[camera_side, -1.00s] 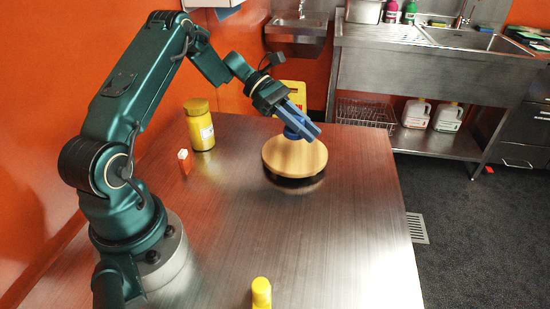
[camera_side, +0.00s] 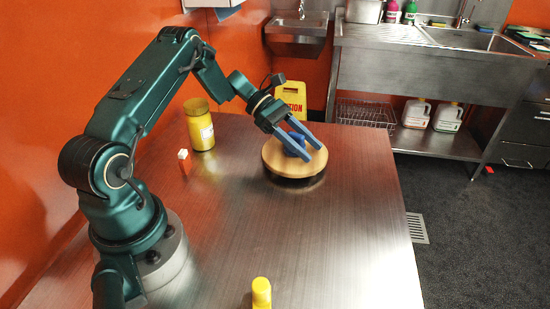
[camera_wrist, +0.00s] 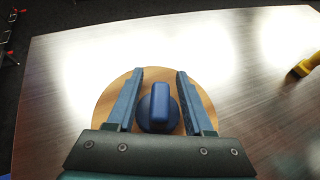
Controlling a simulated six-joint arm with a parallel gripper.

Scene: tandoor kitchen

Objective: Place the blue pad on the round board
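The round board (camera_side: 275,158) is a wooden disc on a dark base on the steel table. The blue pad (camera_side: 294,144) has a round base with a raised block-like handle, and it sits on the board. In the wrist view the pad (camera_wrist: 160,107) stands between my two fingers, with a gap on each side and the board (camera_wrist: 105,108) around it. My gripper (camera_side: 312,151) is open, its fingers astride the pad and low over the board. Part of the pad is hidden behind a finger in the side view.
A yellow-lidded jar (camera_side: 200,126) and a small red shaker with a white top (camera_side: 184,161) stand left of the board. A yellow bottle (camera_side: 261,292) is at the front edge. The table right of and before the board is clear.

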